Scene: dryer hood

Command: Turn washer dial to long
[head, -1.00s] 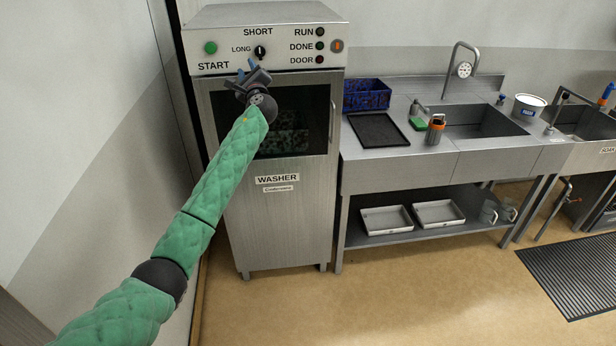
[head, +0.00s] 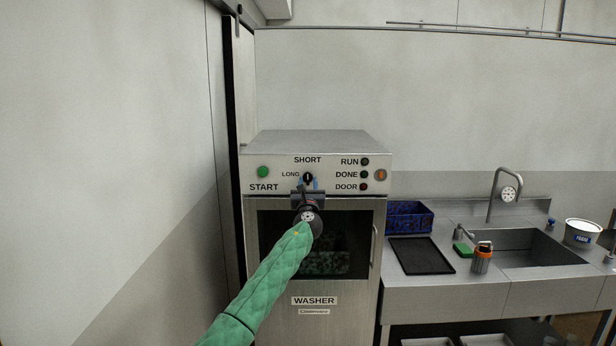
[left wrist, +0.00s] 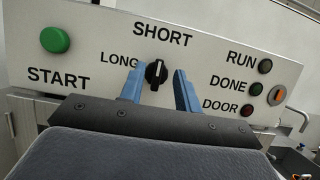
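The washer (head: 330,152) stands ahead with its panel facing me. Its black dial (head: 308,177) sits below SHORT and right of LONG; it also shows in the left wrist view (left wrist: 157,74). The dial's white mark is upright, toward SHORT. My left gripper (head: 308,184) is in front of the panel. In the left wrist view its blue fingers (left wrist: 158,86) are open, one on each side of the dial, with gaps to it. I see no clear contact. My right gripper is not in view.
A green START button (head: 263,172) is left of the dial. RUN, DONE and DOOR lamps (head: 365,174) and an orange switch (head: 381,175) are to its right. A sink counter (head: 480,294) with a blue crate (head: 409,216) stands right of the washer. A wall is close on the left.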

